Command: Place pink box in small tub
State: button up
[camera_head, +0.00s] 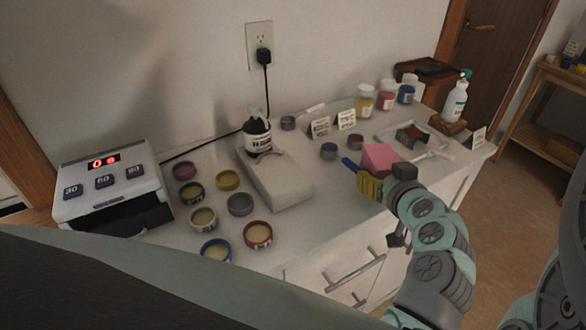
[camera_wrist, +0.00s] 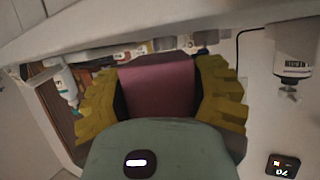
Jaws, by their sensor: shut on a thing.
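The pink box (camera_head: 379,156) is in my gripper (camera_head: 372,180), above the right part of the white counter. In the wrist view the pink box (camera_wrist: 158,86) sits between the yellow fingers of my gripper (camera_wrist: 160,95), which are shut on it from both sides. Several small round tubs stand on the counter. They include a red-rimmed tub (camera_head: 258,234), a blue-rimmed tub (camera_head: 215,250), a grey tub (camera_head: 240,204) and a small blue tub (camera_head: 329,150) just left of the box. I cannot tell which one is the small tub.
A white device with a red display (camera_head: 104,174) stands at the left. Small cards (camera_head: 346,120), lidded jars (camera_head: 364,102) and a white bottle (camera_head: 455,103) stand at the back right.

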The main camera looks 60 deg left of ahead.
jog(key=shift+f, duration=0.85)
jog(key=shift+f+b, duration=0.2)
jog(key=shift+b, duration=0.1)
jog(key=o, duration=1.3)
jog(key=shift+r, duration=0.1)
